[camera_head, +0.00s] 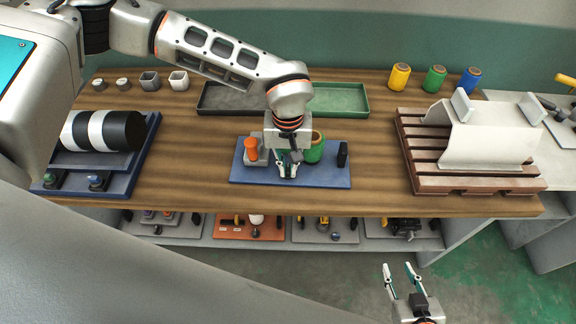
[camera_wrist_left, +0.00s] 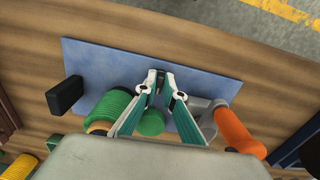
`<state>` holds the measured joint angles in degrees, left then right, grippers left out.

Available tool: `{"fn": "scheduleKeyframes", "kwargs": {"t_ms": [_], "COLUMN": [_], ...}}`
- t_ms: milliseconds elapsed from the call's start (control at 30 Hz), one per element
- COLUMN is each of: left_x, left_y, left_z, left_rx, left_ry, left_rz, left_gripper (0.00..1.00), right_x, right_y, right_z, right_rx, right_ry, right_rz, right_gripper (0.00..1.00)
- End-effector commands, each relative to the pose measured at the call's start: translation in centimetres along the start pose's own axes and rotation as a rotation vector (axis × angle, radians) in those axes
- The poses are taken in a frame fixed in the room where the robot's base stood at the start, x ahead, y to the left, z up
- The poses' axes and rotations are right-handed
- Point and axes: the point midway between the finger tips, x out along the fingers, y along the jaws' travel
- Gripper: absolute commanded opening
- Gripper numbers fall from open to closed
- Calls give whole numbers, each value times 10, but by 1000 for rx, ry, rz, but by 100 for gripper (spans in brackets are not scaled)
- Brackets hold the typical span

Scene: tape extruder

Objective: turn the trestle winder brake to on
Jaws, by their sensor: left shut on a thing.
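The trestle winder stands on a blue base plate (camera_head: 322,176) at the middle of the bench's front. It has a green spool (camera_head: 316,150), an orange cylinder (camera_head: 251,149) and a black block (camera_head: 343,154). My left gripper (camera_head: 287,172) points down over the plate between the orange cylinder and the spool. The brake's setting cannot be read. My right gripper (camera_head: 400,268) is open and empty, in front of the bench and away from the winder.
Black and green trays (camera_head: 343,96) lie behind the winder. A slatted wooden stand (camera_head: 462,185) with a white sheet is at right, a blue unit with a black-and-white roll (camera_head: 105,130) at left. Coloured spools (camera_head: 434,79) stand at the back. A shelf (camera_head: 275,240) with tools runs below.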

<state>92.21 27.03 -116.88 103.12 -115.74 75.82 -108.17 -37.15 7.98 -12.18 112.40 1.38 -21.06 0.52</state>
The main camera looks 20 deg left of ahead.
Motion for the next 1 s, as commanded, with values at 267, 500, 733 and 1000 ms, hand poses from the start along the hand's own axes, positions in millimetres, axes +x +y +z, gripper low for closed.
{"fn": "scheduleKeyframes", "kwargs": {"t_ms": [267,500,733,1000], "left_x": [-1,0,-14,-68], "left_y": [0,0,0,0], "left_z": [0,0,-1,-1], "left_rx": [-1,-2,-1,-1], "left_ry": [1,0,2,5], "left_rz": [1,0,1,2], "left_gripper": [26,26,26,26], "right_x": [0,0,0,0], "right_y": [0,0,1,0], "right_z": [0,0,1,0], "right_rx": [0,-1,-2,-1], "right_ry": [0,-1,-2,-1], "right_rz": [0,0,0,0], "right_gripper": [32,32,32,32]}}
